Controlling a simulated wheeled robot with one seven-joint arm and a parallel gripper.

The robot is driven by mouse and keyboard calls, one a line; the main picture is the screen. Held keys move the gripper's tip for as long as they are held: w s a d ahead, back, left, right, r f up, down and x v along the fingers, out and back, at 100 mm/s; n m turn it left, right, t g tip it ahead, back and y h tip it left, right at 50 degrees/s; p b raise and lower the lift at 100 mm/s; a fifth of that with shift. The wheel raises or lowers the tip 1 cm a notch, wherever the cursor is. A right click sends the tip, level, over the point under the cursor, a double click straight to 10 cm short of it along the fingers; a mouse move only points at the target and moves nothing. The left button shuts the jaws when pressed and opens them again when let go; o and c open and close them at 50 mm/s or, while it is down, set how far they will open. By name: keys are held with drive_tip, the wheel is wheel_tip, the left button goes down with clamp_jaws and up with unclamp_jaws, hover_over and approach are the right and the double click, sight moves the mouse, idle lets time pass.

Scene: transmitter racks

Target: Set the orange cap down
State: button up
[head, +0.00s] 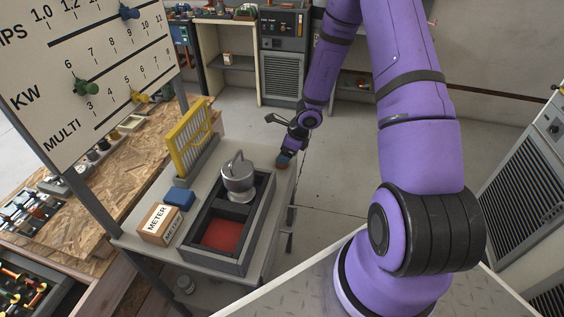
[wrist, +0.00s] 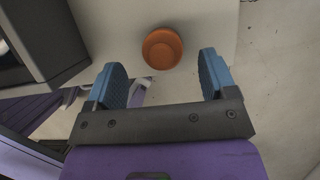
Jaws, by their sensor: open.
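The orange cap (wrist: 162,48) is a round, shallow disc seen from above in the wrist view. It rests on the pale bench top (wrist: 215,22), near its edge. My gripper (wrist: 166,74) is open, with its two blue-padded fingers apart on either side and the cap a little beyond the fingertips, between their lines. Nothing is held. In the head view the cap (head: 283,161) is a small orange patch at the far right corner of the bench, under my gripper (head: 284,154), and mostly hidden by it.
A dark tray (head: 190,255) with a red-floored compartment and a metal canister (head: 237,177) stands close to the cap's left. A yellow rack (head: 189,137), a blue block (head: 180,198) and a METER box (head: 160,223) share the bench. Open floor lies to the right.

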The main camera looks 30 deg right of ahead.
drive_tip(key=shift+x, duration=2.15)
drive_tip(key=shift+d, duration=0.15)
drive_tip(key=c, duration=1)
drive_tip(key=shift+c, duration=0.2)
